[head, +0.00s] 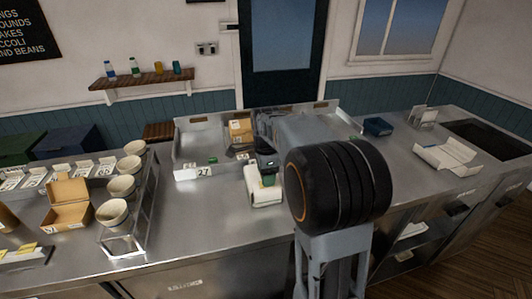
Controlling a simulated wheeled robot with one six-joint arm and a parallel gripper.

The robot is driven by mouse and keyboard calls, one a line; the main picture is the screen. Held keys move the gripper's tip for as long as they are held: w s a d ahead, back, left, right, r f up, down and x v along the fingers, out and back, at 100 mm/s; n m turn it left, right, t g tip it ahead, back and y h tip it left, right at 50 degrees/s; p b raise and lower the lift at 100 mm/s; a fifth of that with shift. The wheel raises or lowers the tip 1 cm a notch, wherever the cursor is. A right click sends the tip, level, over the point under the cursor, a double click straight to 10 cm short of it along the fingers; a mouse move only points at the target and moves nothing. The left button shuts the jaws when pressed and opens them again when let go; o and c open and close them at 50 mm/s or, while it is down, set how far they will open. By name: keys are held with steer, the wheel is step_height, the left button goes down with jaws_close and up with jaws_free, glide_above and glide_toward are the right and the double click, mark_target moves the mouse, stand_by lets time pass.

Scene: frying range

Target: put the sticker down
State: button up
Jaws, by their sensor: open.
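My gripper (267,172) is small and dark in the middle of the head view, just above a white boxy item (262,198) on the steel counter. Its jaws are open. A small green patch shows at its tips; I cannot tell whether this is the sticker or part of the white item. I cannot make out the sticker for certain. My own arm hides part of the counter to the right.
A white card marked 27 (203,172) and a small green item (212,160) are left of my gripper. A cardboard box (240,130) stands behind. A steel rack with bowls (112,212) is at left. Bare counter (195,215) lies between.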

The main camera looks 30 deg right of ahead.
step_height(320, 180, up, 9)
steer(key=s+a+f+n+t, duration=0.2)
steer(key=s+a+f+n, duration=0.2)
steer(key=s+n, duration=0.4)
steer(key=s+a+f+n+t, duration=0.2)
steer(key=s+a+f+n, duration=0.2)
steer(key=s+n, duration=0.4)
steer(key=a+n, duration=0.1)
steer(key=n, duration=0.3)
steer(key=shift+a+n, duration=0.25)
steer(key=shift+n, duration=0.15)
steer(key=shift+f, duration=0.1)
steer(key=shift+c, duration=0.3)
